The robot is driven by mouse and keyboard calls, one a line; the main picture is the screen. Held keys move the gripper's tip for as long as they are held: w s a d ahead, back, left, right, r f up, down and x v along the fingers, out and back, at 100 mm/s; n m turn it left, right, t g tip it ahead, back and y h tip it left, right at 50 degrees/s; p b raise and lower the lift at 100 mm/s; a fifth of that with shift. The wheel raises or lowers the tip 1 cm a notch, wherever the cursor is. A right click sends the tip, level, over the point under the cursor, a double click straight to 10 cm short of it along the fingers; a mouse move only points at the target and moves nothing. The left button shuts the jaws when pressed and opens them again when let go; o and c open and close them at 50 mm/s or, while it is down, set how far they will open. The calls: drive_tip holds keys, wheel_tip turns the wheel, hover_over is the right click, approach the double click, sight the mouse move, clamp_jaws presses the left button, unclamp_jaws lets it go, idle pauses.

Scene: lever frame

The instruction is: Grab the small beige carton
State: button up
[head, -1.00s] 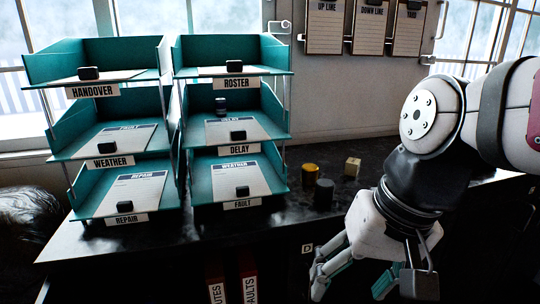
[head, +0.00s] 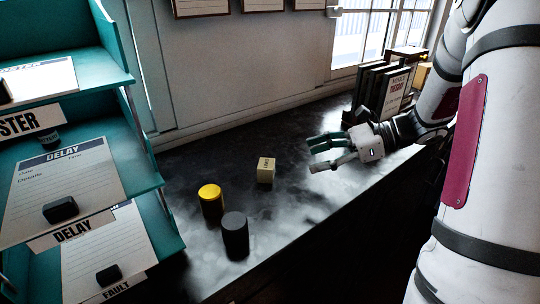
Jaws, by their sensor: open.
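The small beige carton (head: 265,170) stands upright on the dark countertop (head: 310,140) in the middle of the head view, with dark lettering on its front. My gripper (head: 316,154) is open and empty, to the right of the carton, with its fingers pointing left toward it. A gap shows between the fingertips and the carton. The carton is not covered by anything.
A yellow-topped dark canister (head: 211,203) and a dark grey canister (head: 235,236) stand in front and left of the carton. Teal letter trays (head: 150,180) fill the left side. A row of dark binders (head: 376,88) stands at the back right by the window.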

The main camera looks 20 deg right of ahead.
sight(274, 165)
drive_tip(key=shift+w+d+f, duration=0.15)
drive_tip(key=shift+w, duration=0.15)
drive_tip(key=x, duration=0.8)
drive_tip(key=shift+w+p, duration=0.15)
drive_tip(key=shift+p, duration=0.2)
drive_tip(key=shift+w+p+x, duration=0.15)
drive_tip(key=shift+p+x, duration=0.1)
drive_tip(key=shift+x, duration=1.05)
drive_tip(key=shift+w+p+x, duration=0.15)
drive_tip(key=shift+p+x, duration=0.05)
drive_tip(key=shift+x, duration=1.15)
drive_tip(key=shift+d, duration=0.2)
drive_tip(key=shift+c, duration=0.6)
drive_tip(key=c, duration=1.2)
drive_tip(key=shift+c, duration=0.2)
